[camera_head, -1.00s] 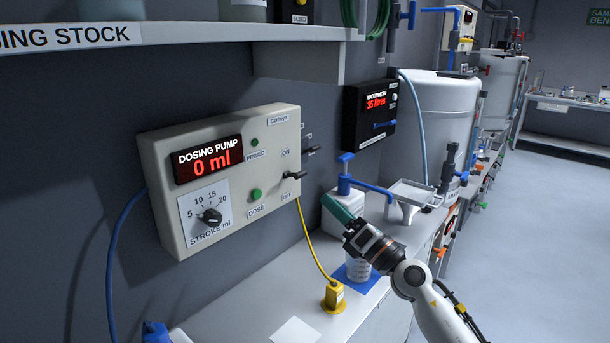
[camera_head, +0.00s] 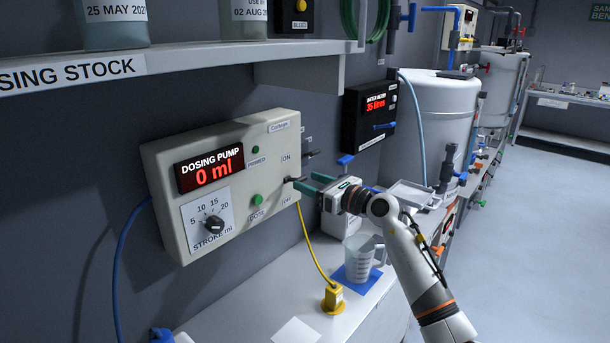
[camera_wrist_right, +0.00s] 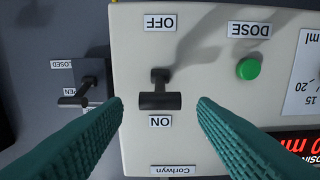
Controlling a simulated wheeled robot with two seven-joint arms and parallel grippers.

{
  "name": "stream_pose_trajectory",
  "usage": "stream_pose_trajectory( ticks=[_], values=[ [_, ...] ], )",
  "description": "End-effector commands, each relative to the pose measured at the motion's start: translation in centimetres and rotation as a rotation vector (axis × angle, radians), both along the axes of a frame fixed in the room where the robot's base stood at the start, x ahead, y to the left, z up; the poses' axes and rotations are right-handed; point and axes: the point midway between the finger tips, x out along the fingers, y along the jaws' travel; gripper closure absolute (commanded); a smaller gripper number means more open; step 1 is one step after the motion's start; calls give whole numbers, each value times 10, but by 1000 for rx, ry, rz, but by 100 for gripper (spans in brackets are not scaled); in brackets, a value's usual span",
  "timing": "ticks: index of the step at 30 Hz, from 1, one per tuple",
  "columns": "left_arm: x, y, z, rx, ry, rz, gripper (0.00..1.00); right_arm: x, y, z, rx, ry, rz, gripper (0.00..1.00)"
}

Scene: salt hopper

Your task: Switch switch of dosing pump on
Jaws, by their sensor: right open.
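The dosing pump (camera_head: 255,135) is a cream box on the wall; its display reads 0 ml. Its switch (camera_wrist_right: 160,100) is a black lever with a crossbar between the ON and OFF labels. In the wrist view, turned upside down, the crossbar shows nearer to ON. The switch also shows in the head view (camera_head: 290,179), partly at my fingertips. My right gripper (camera_head: 306,182) is open, with its green fingers pointing at the pump's face. In the wrist view, the fingers stand apart on either side of the switch, with gaps. My left gripper is not in view.
A green DOSE button (camera_wrist_right: 249,68) is beside the switch. A smaller lever (camera_wrist_right: 75,101) with OPEN and CLOSED labels stands on the other side. A beaker (camera_head: 360,258) stands on a blue mat below. A shelf (camera_head: 200,62) overhangs the pump.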

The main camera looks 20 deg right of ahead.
Motion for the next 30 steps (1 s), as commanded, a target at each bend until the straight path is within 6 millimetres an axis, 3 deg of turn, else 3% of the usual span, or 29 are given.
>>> stream_pose_trajectory(
  ticks=[6,15,17,24,30],
  values=[
    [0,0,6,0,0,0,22,19,9,0,1,0,0,47],
    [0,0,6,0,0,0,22,21,10,-1,0,0,0,47],
    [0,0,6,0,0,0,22,21,10,-1,0,0,0,54],
    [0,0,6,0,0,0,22,21,10,-1,0,0,0,92],
    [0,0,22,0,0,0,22,21,9,7,-15,26,-1,92]
  ],
)
